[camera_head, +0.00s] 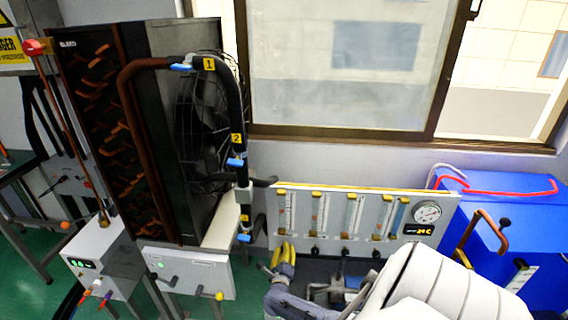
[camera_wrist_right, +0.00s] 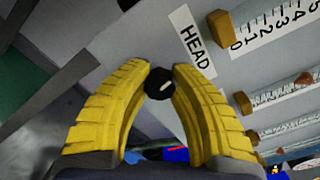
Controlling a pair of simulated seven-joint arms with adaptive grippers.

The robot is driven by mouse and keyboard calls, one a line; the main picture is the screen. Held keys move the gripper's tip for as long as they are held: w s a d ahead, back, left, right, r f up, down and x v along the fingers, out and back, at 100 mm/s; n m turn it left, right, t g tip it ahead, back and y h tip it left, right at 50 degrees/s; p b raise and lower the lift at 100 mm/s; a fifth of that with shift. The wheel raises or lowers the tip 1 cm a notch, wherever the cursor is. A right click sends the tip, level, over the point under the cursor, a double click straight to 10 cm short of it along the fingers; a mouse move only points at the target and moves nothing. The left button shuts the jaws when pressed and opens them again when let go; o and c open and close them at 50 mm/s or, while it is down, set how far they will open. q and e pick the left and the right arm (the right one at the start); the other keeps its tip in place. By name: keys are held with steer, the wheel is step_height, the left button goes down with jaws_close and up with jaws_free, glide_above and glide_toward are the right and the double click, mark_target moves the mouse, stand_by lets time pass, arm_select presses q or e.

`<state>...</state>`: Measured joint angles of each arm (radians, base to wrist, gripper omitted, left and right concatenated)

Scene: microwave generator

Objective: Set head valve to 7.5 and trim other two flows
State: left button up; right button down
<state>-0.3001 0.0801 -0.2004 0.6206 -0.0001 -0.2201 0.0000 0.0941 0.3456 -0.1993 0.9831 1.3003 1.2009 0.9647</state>
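A pale flow panel (camera_head: 333,207) carries several upright flow tubes in the head view, with a row of small black knobs below, such as this one (camera_head: 345,252). My right gripper (camera_head: 283,252), with yellow fingers, is at the panel's lower left, under the leftmost tube (camera_head: 283,212). In the right wrist view my right gripper (camera_wrist_right: 160,72) has its fingertips closed around a black knob (camera_wrist_right: 158,84) with a white mark. The HEAD label (camera_wrist_right: 194,45) is beside it. The HEAD tube's reading is not visible. My left gripper is out of view.
A round gauge (camera_head: 427,213) and an orange-lit display (camera_head: 419,230) are at the panel's right. A blue box (camera_head: 480,225) stands beyond. A fan unit (camera_head: 203,125) with numbered pipes and blue-handled valves rises on the left.

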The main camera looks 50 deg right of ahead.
steer(key=shift+w+a+r, duration=0.1)
steer(key=shift+w+r, duration=0.05)
steer(key=n, duration=0.5)
steer(key=shift+w, duration=0.2)
steer(key=shift+a, duration=0.1)
steer(key=c, duration=1.4)
jaws_free()
steer(key=shift+c, duration=0.2)
steer(key=o, duration=0.4)
steer(key=shift+s, duration=0.1)
steer(key=shift+s, duration=0.1)
steer(key=shift+s+a, duration=0.15)
steer(key=v, duration=1.1)
steer(key=shift+a, duration=0.25)
